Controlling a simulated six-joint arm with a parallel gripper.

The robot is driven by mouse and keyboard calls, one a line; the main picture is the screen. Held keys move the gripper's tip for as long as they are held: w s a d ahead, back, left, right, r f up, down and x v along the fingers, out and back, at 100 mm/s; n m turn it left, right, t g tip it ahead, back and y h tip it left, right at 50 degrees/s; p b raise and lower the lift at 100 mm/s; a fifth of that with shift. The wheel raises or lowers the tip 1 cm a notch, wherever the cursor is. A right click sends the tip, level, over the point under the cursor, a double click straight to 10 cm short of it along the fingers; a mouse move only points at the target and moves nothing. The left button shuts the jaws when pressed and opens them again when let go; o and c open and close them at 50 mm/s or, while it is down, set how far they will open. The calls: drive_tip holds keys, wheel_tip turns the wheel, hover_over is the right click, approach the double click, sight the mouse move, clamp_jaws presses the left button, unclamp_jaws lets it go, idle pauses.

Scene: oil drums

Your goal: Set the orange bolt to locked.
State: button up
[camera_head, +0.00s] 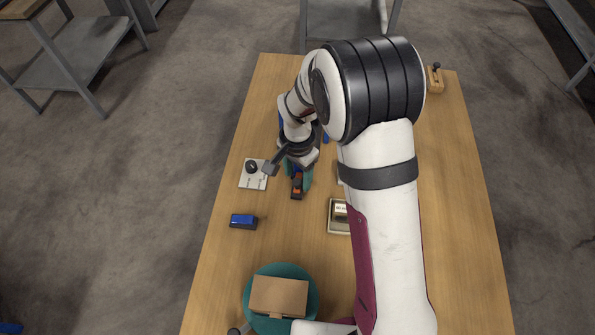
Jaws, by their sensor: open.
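A small dark block with an orange part (297,188), which looks like the orange bolt, sits on the wooden table left of my arm. It is too small to tell which position the bolt is in. My gripper (284,169) is open and close to the far side of this block, partly overlapping it in the picture. One grey finger reaches out to the left; the other finger is hard to make out. I cannot tell whether the gripper touches the block.
A white plate with a black knob (246,181) lies left of the gripper. A blue-topped block (243,221) is nearer. A cardboard box (278,296) stands on a teal disc (263,272) in front. A small tray (333,229) lies beside my arm. A wooden block (436,84) stands far right.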

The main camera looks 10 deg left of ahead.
sight(297, 179)
wheel_tip(297, 179, up, 16)
drive_tip(key=shift+f, duration=0.1)
idle(0.4)
drive_tip(key=s+d+r, duration=0.4)
drive_tip(key=s+d, duration=0.4)
drive_tip(key=s, duration=0.2)
drive_tip(key=s+d+f+y, duration=0.1)
drive_tip(key=s, duration=0.6)
drive_tip(key=s+d+f+n, duration=0.1)
drive_tip(key=s+d, duration=0.1)
drive_tip(key=s, duration=0.5)
drive_tip(key=shift+d+n+y, duration=0.3)
drive_tip(key=shift+y, duration=0.1)
